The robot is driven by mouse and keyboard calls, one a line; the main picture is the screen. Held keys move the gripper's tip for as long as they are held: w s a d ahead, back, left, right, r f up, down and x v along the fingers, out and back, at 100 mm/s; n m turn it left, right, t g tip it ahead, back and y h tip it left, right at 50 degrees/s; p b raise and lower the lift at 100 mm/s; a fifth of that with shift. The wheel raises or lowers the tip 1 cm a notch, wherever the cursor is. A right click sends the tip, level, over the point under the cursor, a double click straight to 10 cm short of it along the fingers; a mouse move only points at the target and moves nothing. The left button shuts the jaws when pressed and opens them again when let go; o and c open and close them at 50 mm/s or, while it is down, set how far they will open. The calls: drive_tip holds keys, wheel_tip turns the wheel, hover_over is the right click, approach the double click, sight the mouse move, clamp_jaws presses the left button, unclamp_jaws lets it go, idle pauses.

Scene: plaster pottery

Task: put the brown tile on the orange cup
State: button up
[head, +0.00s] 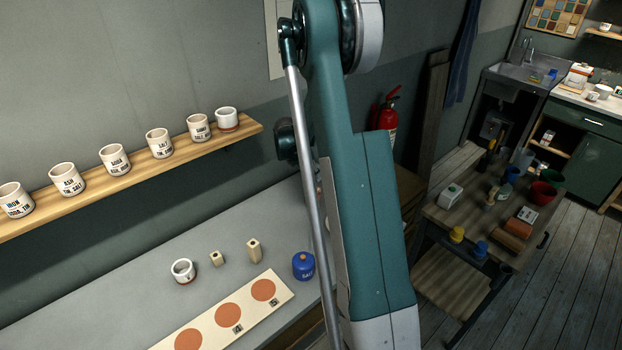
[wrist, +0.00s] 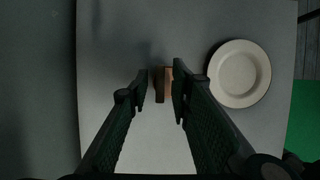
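In the wrist view, my gripper (wrist: 161,88) points down at a grey surface with its two dark fingers apart. A small brown block-like piece (wrist: 168,78), which may be the brown tile, shows between the fingertips. A thin gap shows on its left side; whether the right finger touches it I cannot tell. In the head view, my arm hides the gripper and this piece. No fully orange cup shows. A white cup with an orange-red base (head: 227,119) stands at the right end of the shelf, and another white cup (head: 183,271) stands on the bench.
A cream plate (wrist: 239,74) lies right of my gripper. The shelf (head: 150,165) holds several labelled cups. On the bench are two small pale blocks (head: 254,251), a blue jar (head: 303,266) and a board with orange-brown discs (head: 242,312). A cluttered cart (head: 440,215) stands right.

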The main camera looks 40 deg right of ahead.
drive_tip(key=v, duration=1.1)
drive_tip(key=shift+r, duration=0.15)
drive_tip(key=shift+a, duration=0.1)
idle(0.4)
drive_tip(key=s+a+r+m+t, duration=0.1)
drive_tip(key=s+a+r+m, duration=0.3)
drive_tip(key=a, duration=0.4)
drive_tip(key=s+a+r+m+t+y, duration=0.1)
drive_tip(key=s+a+r+t, duration=0.1)
drive_tip(key=s+a+r, duration=0.4)
drive_tip(key=s+a+r+m+t, duration=0.1)
drive_tip(key=s+a+r+m, duration=0.15)
drive_tip(key=a+r, duration=0.55)
drive_tip(key=s+a+f+m+t+y, duration=0.2)
drive_tip(key=s+a+m, duration=0.8)
drive_tip(key=s+a, duration=1)
drive_tip(key=shift+s+a+t+y, duration=0.15)
drive_tip(key=shift+a+t+y, duration=0.3)
drive_tip(key=shift+t+y, duration=0.2)
